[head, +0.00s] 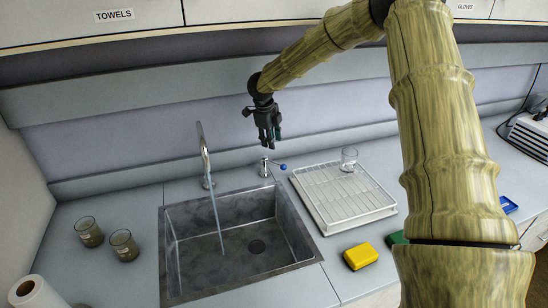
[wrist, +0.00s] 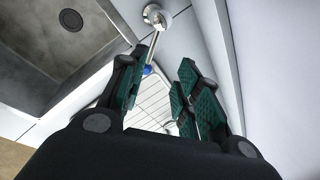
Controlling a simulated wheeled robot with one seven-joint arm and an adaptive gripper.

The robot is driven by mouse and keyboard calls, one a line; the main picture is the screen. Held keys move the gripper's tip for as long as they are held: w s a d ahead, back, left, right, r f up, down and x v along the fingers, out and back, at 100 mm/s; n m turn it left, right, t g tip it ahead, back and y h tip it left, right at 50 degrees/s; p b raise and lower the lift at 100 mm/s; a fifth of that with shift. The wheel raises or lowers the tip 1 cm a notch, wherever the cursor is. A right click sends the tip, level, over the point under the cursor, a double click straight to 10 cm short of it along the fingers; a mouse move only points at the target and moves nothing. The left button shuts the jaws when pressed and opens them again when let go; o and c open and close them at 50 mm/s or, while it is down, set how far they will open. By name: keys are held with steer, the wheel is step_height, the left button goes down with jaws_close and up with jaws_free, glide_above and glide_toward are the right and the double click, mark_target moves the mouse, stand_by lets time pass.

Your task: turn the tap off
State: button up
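The silver tap spout (head: 205,155) stands behind the sink, with a stream of water (head: 217,215) falling into the basin. To its right is the tap's handle post (head: 265,167), with a thin lever ending in a blue knob (head: 283,167) that points right. In the wrist view the post (wrist: 157,16) is at the top, and the blue knob (wrist: 148,69) shows beside the left finger, which partly hides the lever. My gripper (head: 268,143) points down above the handle. In the wrist view its teal-padded fingers (wrist: 167,82) are apart with nothing held between them.
The steel sink (head: 180,265) lies in front of the tap. A white drying rack (head: 325,212) with a glass beaker (head: 349,160) is to the right. A yellow sponge (head: 360,256) lies in front of it. Two murky beakers (head: 124,245) stand left of the sink.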

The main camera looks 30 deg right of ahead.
mark_target(274, 163)
steer(key=shift+m+g+y, duration=0.3)
steer(key=shift+m, duration=0.1)
steer(key=f, duration=0.3)
steer(key=d+f+p, duration=0.1)
steer(key=f, duration=0.3)
steer(key=f+p, duration=0.1)
steer(key=f, duration=0.2)
steer(key=shift+w+d+f, duration=0.1)
steer(key=shift+d+f, duration=0.1)
steer(key=shift+d, duration=0.1)
jaws_close()
